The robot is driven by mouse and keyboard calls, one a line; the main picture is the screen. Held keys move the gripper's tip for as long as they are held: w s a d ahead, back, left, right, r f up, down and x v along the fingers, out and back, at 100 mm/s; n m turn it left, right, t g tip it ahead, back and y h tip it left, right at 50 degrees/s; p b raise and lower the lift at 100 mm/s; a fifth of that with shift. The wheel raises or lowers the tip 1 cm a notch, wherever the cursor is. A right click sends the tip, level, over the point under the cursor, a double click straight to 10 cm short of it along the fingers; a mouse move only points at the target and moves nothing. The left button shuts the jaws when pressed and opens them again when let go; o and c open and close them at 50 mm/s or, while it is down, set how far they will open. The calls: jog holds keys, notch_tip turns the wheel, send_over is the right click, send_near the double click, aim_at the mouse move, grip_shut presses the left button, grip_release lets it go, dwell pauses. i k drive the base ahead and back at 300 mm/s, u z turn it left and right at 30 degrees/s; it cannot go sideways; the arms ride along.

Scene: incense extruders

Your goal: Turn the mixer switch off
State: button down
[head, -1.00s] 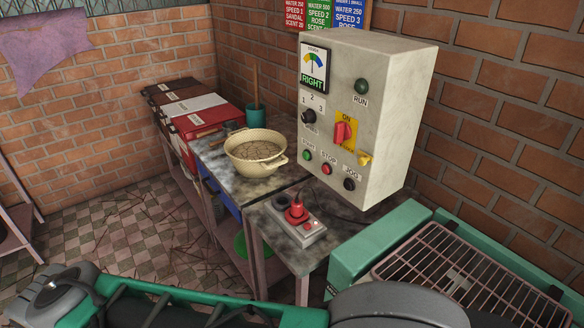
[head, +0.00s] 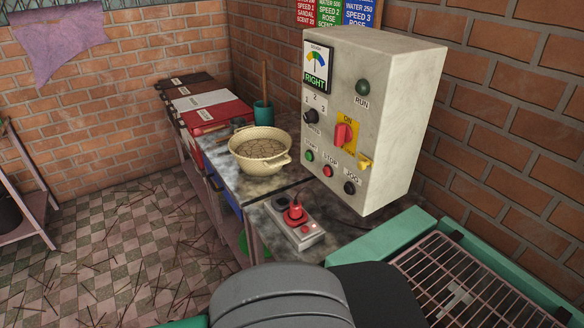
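A grey control box (head: 392,120) stands over the table's back right. Its front has a red rotary switch (head: 343,135) on a yellow plate marked ON at the top; its lower marking is too small to read. A yellow tag or lock (head: 365,163) hangs at the plate's lower corner. The box also has a black speed knob (head: 310,115), a green button (head: 310,156), a red STOP button (head: 328,171), a black JOG button (head: 350,187) and a dark green RUN lamp (head: 362,87). My gripper is not in view; part of my arm fills the bottom middle.
A cream bowl (head: 262,165) and a teal cup (head: 263,114) with a stick stand further back. A green-framed rack (head: 450,280) is at right.

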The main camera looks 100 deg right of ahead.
aim_at(343, 133)
jog(key=u, duration=0.1)
jog(key=i, duration=0.35)
jog(key=z, duration=3.55)
jog(key=i, duration=0.4)
jog(key=z, duration=0.35)
jog(key=k, duration=0.6)
jog(key=u, duration=1.3)
jog(key=i, duration=0.65)
jog(key=z, duration=0.2)
